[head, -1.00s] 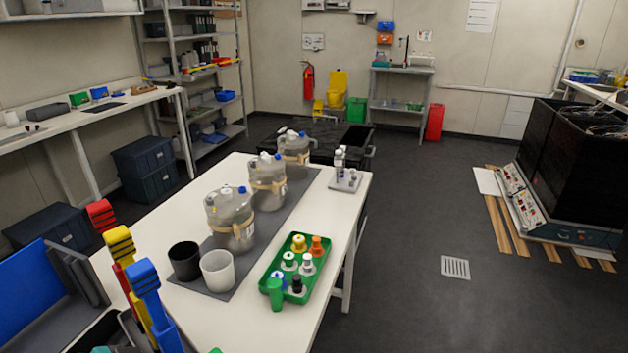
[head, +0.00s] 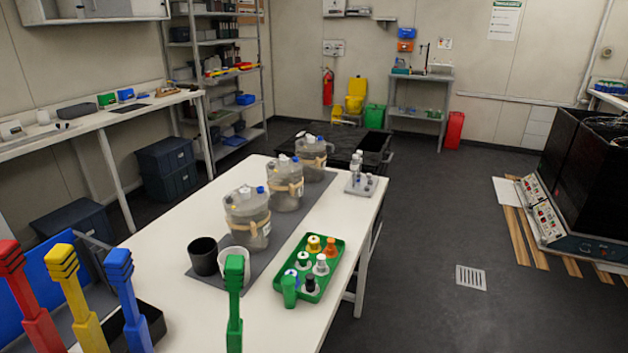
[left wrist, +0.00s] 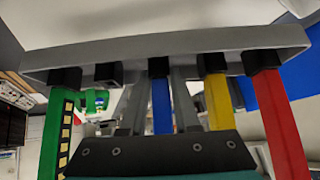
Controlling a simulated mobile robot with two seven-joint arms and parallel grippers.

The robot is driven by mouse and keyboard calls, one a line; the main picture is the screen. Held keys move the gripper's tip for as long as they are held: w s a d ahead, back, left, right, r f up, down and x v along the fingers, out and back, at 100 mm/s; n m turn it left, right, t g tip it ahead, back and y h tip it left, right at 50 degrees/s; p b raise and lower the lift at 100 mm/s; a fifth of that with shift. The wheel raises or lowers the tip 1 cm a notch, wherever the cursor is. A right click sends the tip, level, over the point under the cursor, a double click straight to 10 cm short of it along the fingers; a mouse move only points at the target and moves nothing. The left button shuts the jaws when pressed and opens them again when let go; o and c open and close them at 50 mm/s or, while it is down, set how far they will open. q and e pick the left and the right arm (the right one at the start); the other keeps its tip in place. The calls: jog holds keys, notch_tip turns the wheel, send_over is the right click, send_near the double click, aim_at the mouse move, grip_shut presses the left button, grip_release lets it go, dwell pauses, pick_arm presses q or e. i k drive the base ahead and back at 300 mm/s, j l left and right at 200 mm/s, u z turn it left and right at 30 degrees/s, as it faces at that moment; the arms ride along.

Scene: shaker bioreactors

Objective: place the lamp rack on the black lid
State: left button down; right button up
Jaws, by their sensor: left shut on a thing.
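The lamp rack (left wrist: 160,52) is a grey bar with red, yellow, blue and green posts in black sockets. In the left wrist view my left gripper (left wrist: 158,80) is shut on its bar near the middle. In the head view the posts, such as the blue one (head: 121,285) and the green one (head: 234,300), stand upright at the lower left, in front of the white table; the bar and gripper are out of frame there. I cannot tell which black surface is the black lid. My right gripper is not in view.
The white table (head: 150,250) holds clear vessels (head: 247,215), a black cup (head: 203,256), a white cup and a green tray (head: 328,245) of bottles. The floor between (head: 420,270) is clear.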

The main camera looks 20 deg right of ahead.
aim_at(336, 139)
jog(key=k+l+z, duration=0.1)
jog(key=k+z, duration=0.15)
jog(key=k, duration=0.35)
jog(key=z, duration=1.05)
jog(key=i+z, duration=0.2)
jog(key=i, duration=0.55)
jog(key=i+u, duration=0.1)
jog(key=i, duration=2.55)
jog(key=i+l+u, duration=0.15)
jog(key=i, duration=0.75)
jog(key=i+l+u, duration=0.1)
jog(key=i+u, duration=0.25)
jog(key=i, duration=0.55)
